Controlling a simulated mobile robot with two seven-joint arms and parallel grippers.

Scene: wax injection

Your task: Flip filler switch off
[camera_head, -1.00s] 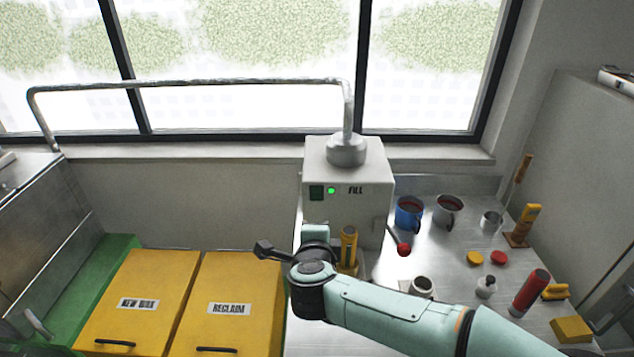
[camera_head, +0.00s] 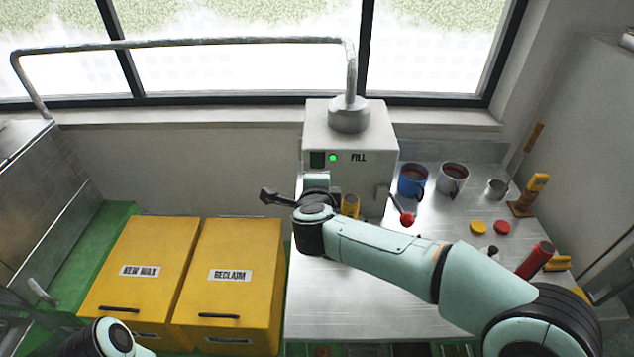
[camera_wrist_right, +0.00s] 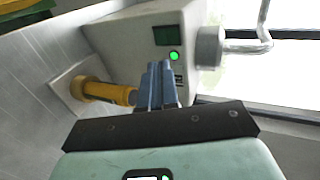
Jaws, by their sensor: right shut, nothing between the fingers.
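The filler is a pale grey box (camera_head: 350,120) labelled FILL, standing at the back of the metal bench. A dark green square that looks like its switch (camera_head: 317,159) is on its front, beside a lit green lamp (camera_head: 333,158). In the right wrist view the switch (camera_wrist_right: 168,36) and lamp (camera_wrist_right: 174,56) also show. My right gripper (camera_wrist_right: 159,66) is shut and empty, its fingertips in front of the filler's face, just beside the lamp in that picture. I cannot tell whether they touch it. In the head view its fingers are hidden. My left gripper is out of view.
A yellow cylinder (camera_head: 350,205) stands beside my right wrist. A red-knobbed lever (camera_head: 407,219) juts from the filler. A blue mug (camera_head: 411,179) and a metal mug (camera_head: 452,177) stand right of it. Yellow bins (camera_head: 240,250) are at the left.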

